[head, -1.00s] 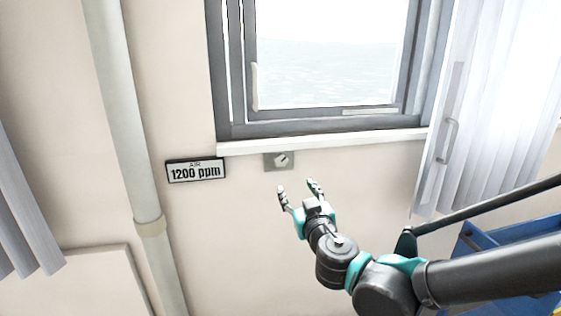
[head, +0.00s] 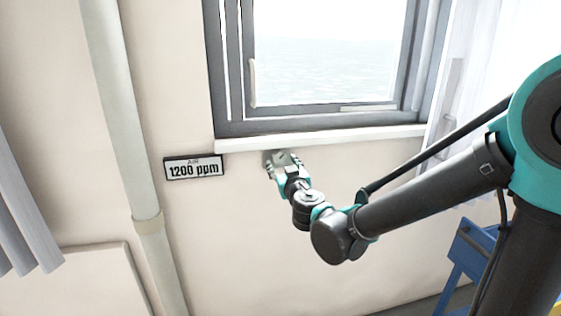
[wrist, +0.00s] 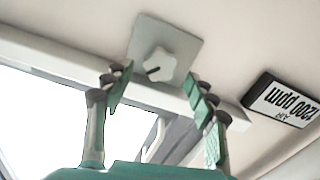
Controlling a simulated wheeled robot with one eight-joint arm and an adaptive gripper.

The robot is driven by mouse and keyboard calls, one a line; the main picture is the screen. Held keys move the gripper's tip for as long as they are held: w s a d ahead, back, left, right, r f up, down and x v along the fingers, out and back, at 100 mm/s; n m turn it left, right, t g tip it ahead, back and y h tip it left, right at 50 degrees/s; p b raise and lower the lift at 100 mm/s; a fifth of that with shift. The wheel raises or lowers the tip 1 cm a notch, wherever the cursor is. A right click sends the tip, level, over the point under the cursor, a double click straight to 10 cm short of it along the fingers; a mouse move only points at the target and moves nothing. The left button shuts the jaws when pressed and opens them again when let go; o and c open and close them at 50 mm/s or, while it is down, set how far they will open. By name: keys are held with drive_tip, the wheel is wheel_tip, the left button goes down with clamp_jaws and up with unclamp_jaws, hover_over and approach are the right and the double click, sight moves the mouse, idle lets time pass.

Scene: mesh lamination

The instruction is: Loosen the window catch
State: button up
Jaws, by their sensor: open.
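A pale lobed knob (wrist: 157,64) with a dark mark sits on a square grey plate (wrist: 188,45) on the wall just under the window sill. I take it for the catch. My gripper (wrist: 156,84) is open, one finger to each side in the wrist view, with the knob a little beyond the fingertips. Contact with the knob does not show. In the head view my gripper (head: 281,160) is at the plate and covers most of it and the knob. The window (head: 322,60) above has a grey frame, with a slim pale handle (head: 253,85) on its left side.
A white sill (head: 350,137) runs just above my gripper. An air sign reading 1200 ppm (head: 194,168) hangs to the left, beside a vertical pipe (head: 125,110). A blue cart (head: 468,245) stands at the lower right. The wall below is clear.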

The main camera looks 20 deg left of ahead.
drive_tip(key=shift+x, duration=1.35)
drive_tip(key=c, duration=1.2)
drive_tip(key=shift+o, duration=0.2)
drive_tip(key=shift+n, duration=2.3)
drive_tip(key=o, duration=1.2)
drive_tip(key=shift+c, duration=0.2)
drive_tip(key=v, duration=1.2)
